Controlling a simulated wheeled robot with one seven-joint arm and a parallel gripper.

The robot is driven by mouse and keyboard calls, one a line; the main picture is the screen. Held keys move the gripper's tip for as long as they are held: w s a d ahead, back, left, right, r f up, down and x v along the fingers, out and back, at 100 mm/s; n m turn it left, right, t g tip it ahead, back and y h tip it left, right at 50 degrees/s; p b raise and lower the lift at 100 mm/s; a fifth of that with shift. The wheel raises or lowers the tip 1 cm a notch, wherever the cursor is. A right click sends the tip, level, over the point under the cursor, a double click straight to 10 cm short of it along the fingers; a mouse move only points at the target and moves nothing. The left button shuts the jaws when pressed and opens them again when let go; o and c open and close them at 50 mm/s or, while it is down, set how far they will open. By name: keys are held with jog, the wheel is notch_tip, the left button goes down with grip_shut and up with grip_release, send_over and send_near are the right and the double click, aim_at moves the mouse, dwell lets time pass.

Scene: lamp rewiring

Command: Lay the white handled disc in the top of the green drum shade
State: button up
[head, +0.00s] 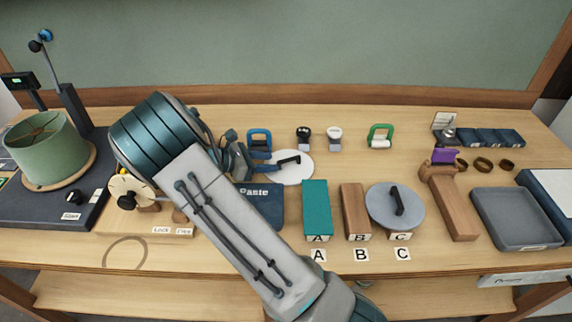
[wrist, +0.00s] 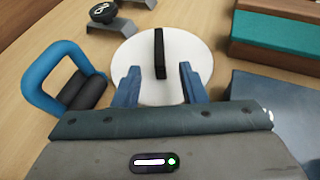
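The white disc (head: 294,174) with a black bar handle (head: 289,160) lies flat on the workbench, just right of my gripper (head: 262,164). In the wrist view, the disc (wrist: 203,55) is straight ahead, with its handle (wrist: 159,52) upright on top. My gripper (wrist: 160,82) is open, its two blue fingers over the disc's near part. The handle lies beyond the fingertips, in line with the gap between them. The green drum shade (head: 48,158) stands at the far left on a round wooden base, with its top open and thin spokes inside.
A blue-handled clamp (wrist: 50,73) stands close to my gripper's left in the wrist view. Teal (head: 315,208) and brown (head: 354,210) blocks and a grey handled disc (head: 380,209) are to the right. A dark post (head: 76,107) stands beside the shade.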

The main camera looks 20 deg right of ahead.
aim_at(287, 160)
jog(key=x, duration=0.2)
jog(key=p+x, duration=0.1)
jog(key=x, duration=0.1)
jog(key=r+x, duration=0.1)
jog(key=x, duration=0.1)
jog(key=shift+d+f+p, duration=0.1)
jog(key=shift+d+p, duration=0.25)
jog(key=shift+d, duration=0.15)
jog(key=shift+d+f, duration=0.2)
jog(key=shift+d, duration=0.15)
grip_shut()
